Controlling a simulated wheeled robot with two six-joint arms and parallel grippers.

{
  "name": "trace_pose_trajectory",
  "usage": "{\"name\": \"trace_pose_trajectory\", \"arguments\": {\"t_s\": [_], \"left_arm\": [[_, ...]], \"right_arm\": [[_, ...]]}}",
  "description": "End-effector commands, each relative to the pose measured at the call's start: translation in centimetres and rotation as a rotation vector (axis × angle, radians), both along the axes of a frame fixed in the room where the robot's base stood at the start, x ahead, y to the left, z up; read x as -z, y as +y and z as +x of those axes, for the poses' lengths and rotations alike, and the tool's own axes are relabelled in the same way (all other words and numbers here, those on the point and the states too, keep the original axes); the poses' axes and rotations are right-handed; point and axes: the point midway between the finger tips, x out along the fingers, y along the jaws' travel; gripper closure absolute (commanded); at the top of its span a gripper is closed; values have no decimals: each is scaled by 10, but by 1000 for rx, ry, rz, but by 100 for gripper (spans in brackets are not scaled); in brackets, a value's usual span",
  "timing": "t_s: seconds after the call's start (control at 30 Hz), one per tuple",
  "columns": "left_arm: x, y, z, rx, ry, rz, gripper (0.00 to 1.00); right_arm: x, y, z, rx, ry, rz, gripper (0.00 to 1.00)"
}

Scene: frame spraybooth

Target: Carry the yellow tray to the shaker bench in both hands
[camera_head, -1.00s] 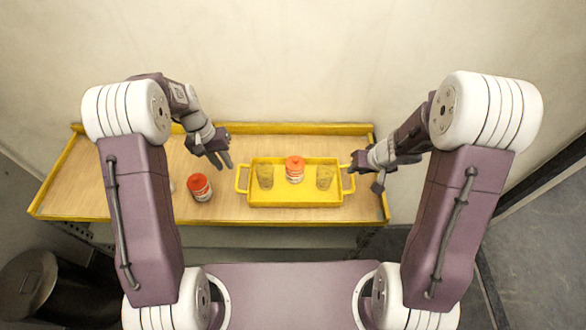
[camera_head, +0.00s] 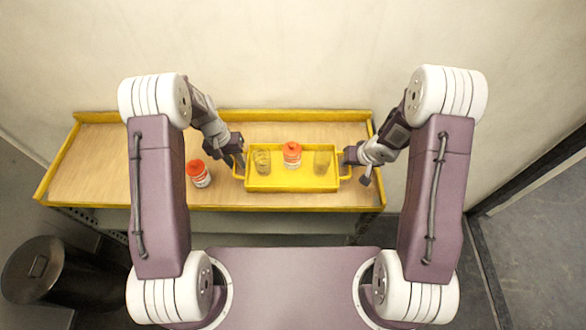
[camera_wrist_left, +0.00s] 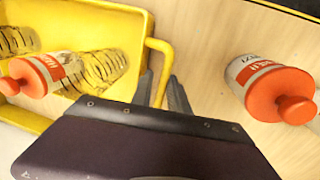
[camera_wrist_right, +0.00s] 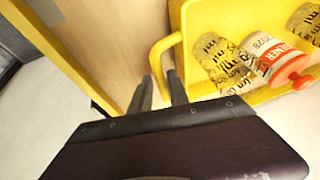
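The yellow tray (camera_head: 290,184) sits on the wooden bench top, with a handle at each end. In it are an orange-lidded jar (camera_head: 292,155) and two clear, yellowish patterned jars, left (camera_head: 262,162) and right (camera_head: 322,163). My left gripper (camera_head: 238,162) is at the left handle; in the left wrist view the handle (camera_wrist_left: 161,72) runs between its parted fingers. My right gripper (camera_head: 354,166) is at the right handle; in the right wrist view its fingers (camera_wrist_right: 160,92) are parted, with the handle (camera_wrist_right: 154,62) running towards them. Finger contact with the handles is unclear.
A second orange-lidded jar (camera_head: 199,174) stands on the bench left of the tray, near my left gripper. The bench (camera_head: 110,160) has a raised yellow rim. A dark bin (camera_head: 45,272) stands on the floor at left. A pale wall is behind.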

Motion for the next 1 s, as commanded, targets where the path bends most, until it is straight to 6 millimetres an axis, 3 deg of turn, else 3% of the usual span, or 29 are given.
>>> {"name": "trace_pose_trajectory", "arguments": {"t_s": [0.37,0.47,1.0], "left_arm": [[7,-1,0,1,0,0,79],[7,-1,0,1,0,0,100],[7,-1,0,1,0,0,100]], "right_arm": [[6,1,3,0,-1,0,79],[6,1,3,0,-1,0,100],[6,1,3,0,0,0,100]]}}
